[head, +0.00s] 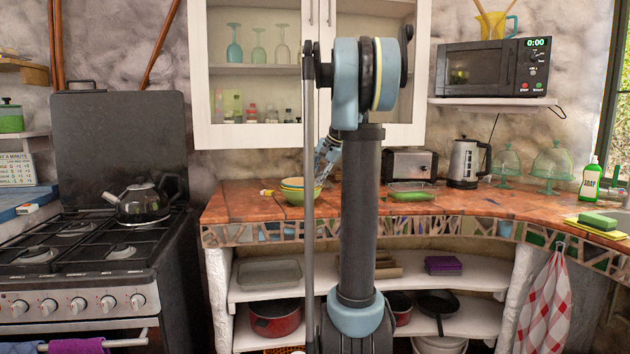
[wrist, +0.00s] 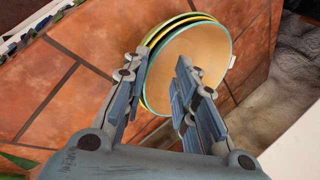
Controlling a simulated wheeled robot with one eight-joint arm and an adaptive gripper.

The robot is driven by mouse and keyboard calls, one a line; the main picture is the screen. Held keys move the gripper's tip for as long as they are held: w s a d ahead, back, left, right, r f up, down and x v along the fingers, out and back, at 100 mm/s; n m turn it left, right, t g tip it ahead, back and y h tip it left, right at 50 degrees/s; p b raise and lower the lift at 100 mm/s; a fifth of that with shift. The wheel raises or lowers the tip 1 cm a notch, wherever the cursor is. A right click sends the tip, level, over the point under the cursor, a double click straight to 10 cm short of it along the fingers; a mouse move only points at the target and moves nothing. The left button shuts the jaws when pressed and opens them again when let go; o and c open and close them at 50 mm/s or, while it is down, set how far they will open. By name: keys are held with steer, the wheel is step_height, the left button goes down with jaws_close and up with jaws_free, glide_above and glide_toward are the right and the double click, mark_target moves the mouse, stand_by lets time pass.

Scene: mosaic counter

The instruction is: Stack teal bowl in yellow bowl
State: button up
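In the wrist view the teal-rimmed bowl (wrist: 208,58) has a tan inside and sits nested in the yellow-rimmed bowl (wrist: 151,40), whose edge shows along the upper left. In the head view the nested bowls (head: 293,190) stand on the counter left of my arm column; their separate colours are hard to tell there. My gripper (wrist: 162,65) is open, its fingers apart over the left side of the bowls, with the rims showing between them. Whether a finger touches the bowls I cannot tell. In the head view my gripper (head: 320,180) is partly hidden by my arm.
The stove (head: 80,250) is at the left.

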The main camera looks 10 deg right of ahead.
steer(key=shift+r, duration=0.3)
steer(key=v, duration=1.2)
steer(key=shift+r, duration=0.2)
steer(key=s+a+f+n+g+h, duration=0.15)
steer(key=s+a+f, duration=0.25)
steer(key=s+f, duration=0.5)
steer(key=s+a+f+n+h, duration=0.1)
steer(key=s+a+f+n, duration=0.25)
steer(key=s+f, duration=0.55)
steer(key=s+f+n+h, duration=0.1)
steer(key=s+f+n, duration=0.3)
steer(key=s+f, duration=1.5)
steer(key=shift+s+a+f+h, duration=0.35)
steer(key=shift+s+a, duration=0.1)
steer(key=shift+s, duration=0.25)
steer(key=shift+w+f, duration=0.2)
steer(key=shift+w, duration=0.25)
